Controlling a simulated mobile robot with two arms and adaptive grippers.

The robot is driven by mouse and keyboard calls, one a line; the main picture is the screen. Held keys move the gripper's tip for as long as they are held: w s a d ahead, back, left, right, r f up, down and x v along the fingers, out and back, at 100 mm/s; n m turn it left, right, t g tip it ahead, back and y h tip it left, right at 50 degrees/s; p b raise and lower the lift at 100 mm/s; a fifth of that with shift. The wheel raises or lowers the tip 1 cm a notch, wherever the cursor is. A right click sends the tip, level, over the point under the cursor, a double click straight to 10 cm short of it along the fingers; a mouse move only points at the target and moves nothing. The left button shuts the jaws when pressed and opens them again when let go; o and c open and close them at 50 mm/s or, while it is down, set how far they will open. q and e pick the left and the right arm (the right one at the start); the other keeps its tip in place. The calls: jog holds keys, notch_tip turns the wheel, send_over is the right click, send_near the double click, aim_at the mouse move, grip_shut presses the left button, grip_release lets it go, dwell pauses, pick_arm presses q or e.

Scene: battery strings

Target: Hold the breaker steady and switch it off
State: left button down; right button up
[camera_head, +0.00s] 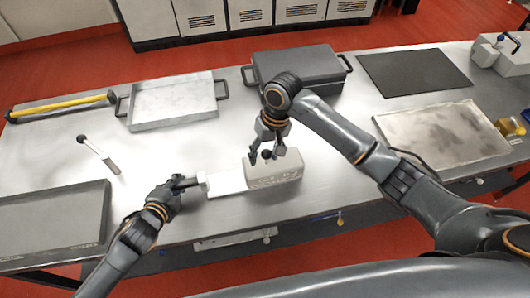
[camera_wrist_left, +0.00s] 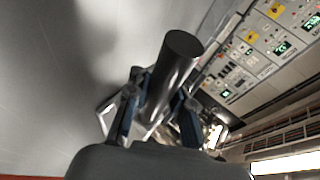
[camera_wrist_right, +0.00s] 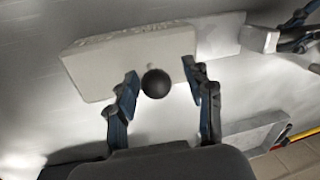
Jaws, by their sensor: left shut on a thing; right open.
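The breaker (camera_head: 285,172) is a pale grey box near the table's front middle, also in the right wrist view (camera_wrist_right: 110,68). Its lever ends in a black ball knob (camera_wrist_right: 156,83). A pale plate (camera_head: 227,182) extends from the box's left side and ends in a dark round handle (camera_wrist_left: 172,75). My left gripper (camera_head: 177,186) is shut on this handle, with a finger on either side in the left wrist view. My right gripper (camera_wrist_right: 160,76) is open above the breaker, its fingers on either side of the knob. Whether they touch the knob cannot be told.
A pale tray (camera_head: 172,123) and a dark lidded case (camera_head: 300,67) stand behind the breaker. A grey tray (camera_head: 104,212) is at the front left. A white stick with a black knob (camera_head: 106,160) lies between the trays. A flat panel (camera_head: 440,132) lies to the right.

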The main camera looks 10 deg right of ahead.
pick_arm(q)
jog(key=shift+a, duration=0.15)
jog(key=c, duration=1.1)
grip_release()
pick_arm(e)
notch_tip(320, 180, up, 12)
jog(key=d, duration=0.2)
jog(key=shift+w+f, duration=0.15)
jog(key=shift+w, duration=0.1)
jog(key=shift+d, duration=0.15)
pick_arm(q)
jog(key=shift+v, duration=6)
